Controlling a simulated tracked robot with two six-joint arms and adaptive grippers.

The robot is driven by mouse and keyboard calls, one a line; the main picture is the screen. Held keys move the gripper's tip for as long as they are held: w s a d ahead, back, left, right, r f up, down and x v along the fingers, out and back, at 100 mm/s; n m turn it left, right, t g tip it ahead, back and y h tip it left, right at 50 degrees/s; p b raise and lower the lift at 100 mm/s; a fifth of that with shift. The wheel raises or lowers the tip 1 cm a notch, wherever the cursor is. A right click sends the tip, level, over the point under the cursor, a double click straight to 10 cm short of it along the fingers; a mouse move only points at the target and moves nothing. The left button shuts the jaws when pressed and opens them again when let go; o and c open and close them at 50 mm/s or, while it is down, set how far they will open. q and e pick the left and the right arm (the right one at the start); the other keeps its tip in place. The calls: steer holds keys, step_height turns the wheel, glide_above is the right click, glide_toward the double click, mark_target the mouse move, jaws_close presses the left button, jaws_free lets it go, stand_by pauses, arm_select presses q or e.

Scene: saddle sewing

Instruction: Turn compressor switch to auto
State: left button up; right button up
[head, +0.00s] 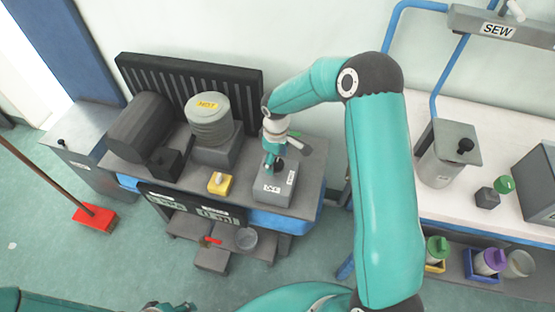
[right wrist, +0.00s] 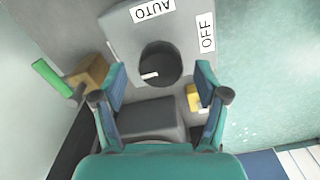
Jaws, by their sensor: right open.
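The switch box (head: 277,184) is a grey box with a label on top, at the right end of the dark bench. In the right wrist view its dark round knob (right wrist: 160,62) carries a white mark at its lower left, away from both labels. The AUTO label (right wrist: 152,9) is above the knob and the OFF label (right wrist: 207,32) is at its upper right. My right gripper (head: 275,165) is over the box, open, its fingers (right wrist: 160,72) on either side of the knob with visible gaps. My left gripper (head: 165,307) only peeks in at the bottom edge; its jaws are unclear.
A grey ribbed cylinder with a yellow label (head: 210,120) and a dark motor-like drum (head: 140,127) stand left of the box. A yellow block (head: 219,184) sits near the bench's front edge. A white table (head: 505,205) with pots stands right.

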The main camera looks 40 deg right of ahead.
steer(key=shift+f, duration=0.55)
